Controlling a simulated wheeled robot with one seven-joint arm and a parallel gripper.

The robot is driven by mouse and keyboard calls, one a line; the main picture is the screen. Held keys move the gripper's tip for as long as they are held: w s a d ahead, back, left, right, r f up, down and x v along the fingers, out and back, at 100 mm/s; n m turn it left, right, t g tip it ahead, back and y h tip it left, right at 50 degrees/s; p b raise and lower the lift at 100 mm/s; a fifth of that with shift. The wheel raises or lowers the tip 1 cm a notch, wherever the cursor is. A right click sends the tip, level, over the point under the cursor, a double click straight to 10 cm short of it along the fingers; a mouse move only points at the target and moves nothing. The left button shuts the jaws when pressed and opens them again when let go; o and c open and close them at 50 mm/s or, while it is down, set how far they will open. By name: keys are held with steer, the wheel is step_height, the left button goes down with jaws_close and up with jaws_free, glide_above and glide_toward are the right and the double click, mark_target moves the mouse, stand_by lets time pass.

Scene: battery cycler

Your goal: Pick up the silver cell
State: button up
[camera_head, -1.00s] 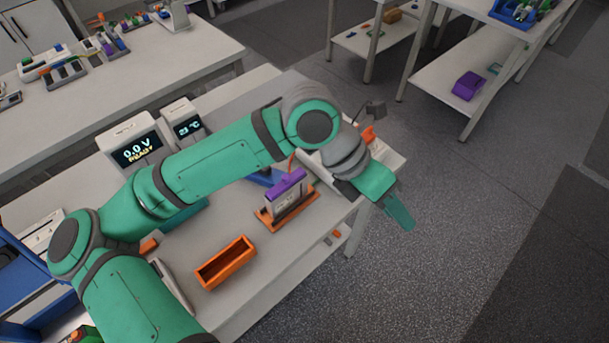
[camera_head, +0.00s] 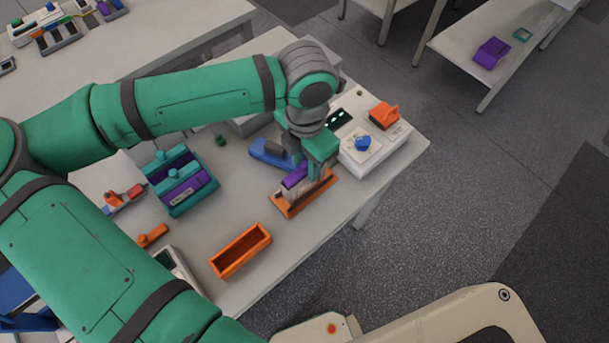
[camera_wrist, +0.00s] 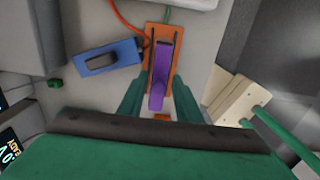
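The silver cell (camera_head: 306,190) stands upright in an orange holder (camera_head: 288,208) near the table's front edge, with a purple piece (camera_head: 295,176) on top. In the wrist view the purple piece (camera_wrist: 160,75) and orange holder (camera_wrist: 150,36) show from above, and the cell's body is hidden beneath the purple. My gripper (camera_head: 320,176) is down at the cell, pointing downward. In the wrist view its two fingers stand apart, one on each side of the purple piece (camera_wrist: 158,92). I cannot tell whether either finger touches it.
A blue part (camera_head: 270,153) lies just behind the holder. A white device with a blue knob (camera_head: 363,143) and an orange piece (camera_head: 384,115) stands to the right. An empty orange tray (camera_head: 240,251) lies in front. A teal rack (camera_head: 181,181) stands left.

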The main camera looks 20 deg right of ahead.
mark_target(305, 176)
steer(key=shift+w+f, duration=0.1)
steer(key=shift+f, duration=0.45)
step_height(305, 176, down, 5)
steer(key=shift+r, duration=0.1)
steer(key=shift+a, duration=0.1)
jaws_close()
